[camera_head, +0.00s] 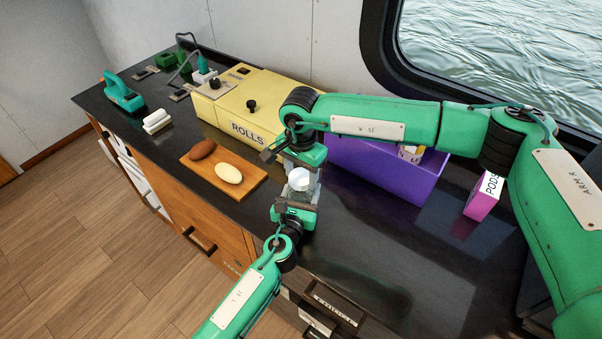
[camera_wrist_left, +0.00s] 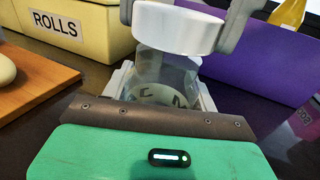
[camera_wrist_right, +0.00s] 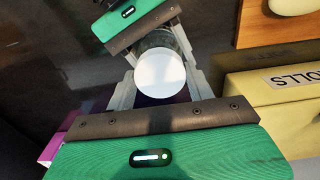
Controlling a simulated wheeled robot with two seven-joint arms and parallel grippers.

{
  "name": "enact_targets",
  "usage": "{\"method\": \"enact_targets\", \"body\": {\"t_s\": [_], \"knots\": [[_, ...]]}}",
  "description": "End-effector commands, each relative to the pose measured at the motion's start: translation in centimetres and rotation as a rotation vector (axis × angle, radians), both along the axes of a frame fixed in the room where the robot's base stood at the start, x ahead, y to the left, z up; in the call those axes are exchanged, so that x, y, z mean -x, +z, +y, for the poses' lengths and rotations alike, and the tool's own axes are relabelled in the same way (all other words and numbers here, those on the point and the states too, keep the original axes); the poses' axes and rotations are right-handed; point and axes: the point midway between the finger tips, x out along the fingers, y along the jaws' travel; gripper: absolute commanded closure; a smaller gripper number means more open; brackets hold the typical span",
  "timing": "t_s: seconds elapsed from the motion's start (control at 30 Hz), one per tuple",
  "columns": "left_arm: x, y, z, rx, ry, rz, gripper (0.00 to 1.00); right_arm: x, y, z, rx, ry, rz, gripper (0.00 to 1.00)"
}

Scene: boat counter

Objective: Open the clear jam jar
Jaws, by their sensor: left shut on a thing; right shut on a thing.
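The clear jam jar (camera_wrist_left: 165,75) stands between my two grippers, with a white lid (camera_head: 300,180) at its top. The lid also shows round and white in the right wrist view (camera_wrist_right: 160,73). My left gripper (camera_head: 297,200) is shut on the jar's glass body from the near side. My right gripper (camera_head: 302,170) comes from the far side and is shut on the lid, a finger on each side of it. In the left wrist view the lid looks slightly tilted over the glass; I cannot tell whether it is loose. The jar's base is hidden.
A wooden board (camera_head: 252,186) with a brown and a cream oval item lies left of the jar. A yellow ROLLS box (camera_head: 225,108) and a purple bin (camera_head: 375,170) stand behind. A pink PODS box (camera_head: 484,196) is at right. The dark counter front right is clear.

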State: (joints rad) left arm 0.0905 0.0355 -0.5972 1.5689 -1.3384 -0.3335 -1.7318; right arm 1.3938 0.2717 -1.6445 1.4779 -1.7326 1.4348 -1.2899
Motion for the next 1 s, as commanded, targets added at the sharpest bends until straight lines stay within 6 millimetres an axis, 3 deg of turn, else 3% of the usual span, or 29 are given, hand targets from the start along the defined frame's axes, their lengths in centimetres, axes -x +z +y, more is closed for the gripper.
{"method": "enact_targets", "body": {"t_s": [0.3,0.53,0.57,0.6,0.67,1.0], "knots": [[0.1,-0.3,0.0,-0.002,0.000,0.004,1.00,0.0,3.5,0.0,0.000,0.000,-0.001,0.74],[0.1,-0.3,0.0,-0.002,0.000,0.004,1.00,0.0,3.8,0.0,0.000,0.000,0.000,0.74],[0.1,-0.2,0.0,-0.002,0.000,0.004,0.35,0.0,3.8,0.0,0.000,0.000,0.000,0.74],[0.1,-0.2,0.0,-0.002,0.000,0.004,0.27,0.0,3.8,0.0,0.000,0.000,0.000,0.74],[0.1,-0.2,0.0,-0.001,0.000,0.003,0.15,0.0,3.8,0.0,0.000,0.000,0.000,0.74],[0.3,-0.1,0.1,-0.001,0.000,0.002,0.15,0.0,3.7,0.0,0.000,0.000,0.000,0.74]]}}
